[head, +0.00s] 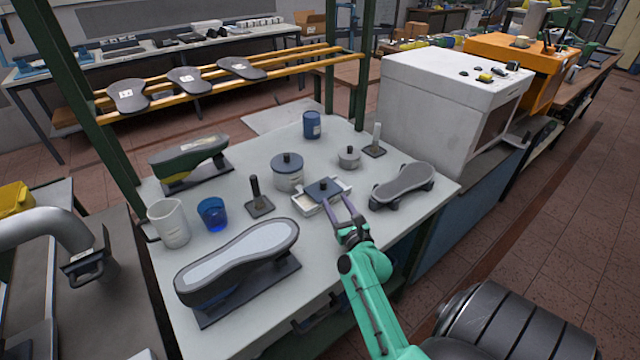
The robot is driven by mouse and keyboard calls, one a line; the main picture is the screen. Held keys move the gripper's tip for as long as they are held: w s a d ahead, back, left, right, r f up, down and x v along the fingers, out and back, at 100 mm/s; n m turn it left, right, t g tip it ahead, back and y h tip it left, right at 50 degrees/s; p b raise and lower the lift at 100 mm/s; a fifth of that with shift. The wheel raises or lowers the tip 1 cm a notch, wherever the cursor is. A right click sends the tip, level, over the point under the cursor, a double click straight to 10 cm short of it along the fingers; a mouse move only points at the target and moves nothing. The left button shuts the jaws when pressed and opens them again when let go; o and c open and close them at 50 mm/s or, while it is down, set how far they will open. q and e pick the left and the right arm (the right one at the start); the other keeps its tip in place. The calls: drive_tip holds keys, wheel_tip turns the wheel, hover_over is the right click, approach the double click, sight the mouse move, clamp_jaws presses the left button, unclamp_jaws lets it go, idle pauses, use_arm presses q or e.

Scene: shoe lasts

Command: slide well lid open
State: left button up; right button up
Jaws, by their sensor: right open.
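The well (308,206) is a small pale rectangular box on the light table. Its lid (323,188) is a dark blue-grey plate with a dark knob on top. The lid covers part of the well, and a pale part shows uncovered at the front left. My right gripper (343,204) is at the well's front right side, with its two fingers apart and pointing toward the lid. Nothing shows between the fingers. I cannot tell whether a finger touches the lid or well. My left gripper is not in view.
Around the well on the table (345,265) stand a lidded grey pot (288,175), a small pot (349,158), a dark knobbed stand (258,200), a blue cup (212,214) and a grey sole form (403,185). A large shoe last (238,262) lies front left. The table's front centre is clear.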

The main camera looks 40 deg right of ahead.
sight(324, 186)
drive_tip(key=b+x, duration=0.3)
drive_tip(key=x, duration=0.6)
drive_tip(key=shift+w+a+f, duration=0.1)
drive_tip(key=shift+w+a, duration=0.05)
drive_tip(key=shift+w, duration=0.25)
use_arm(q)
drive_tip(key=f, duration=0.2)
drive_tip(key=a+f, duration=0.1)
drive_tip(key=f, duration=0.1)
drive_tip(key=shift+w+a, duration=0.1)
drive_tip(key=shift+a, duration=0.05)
use_arm(e)
drive_tip(key=c, duration=0.9)
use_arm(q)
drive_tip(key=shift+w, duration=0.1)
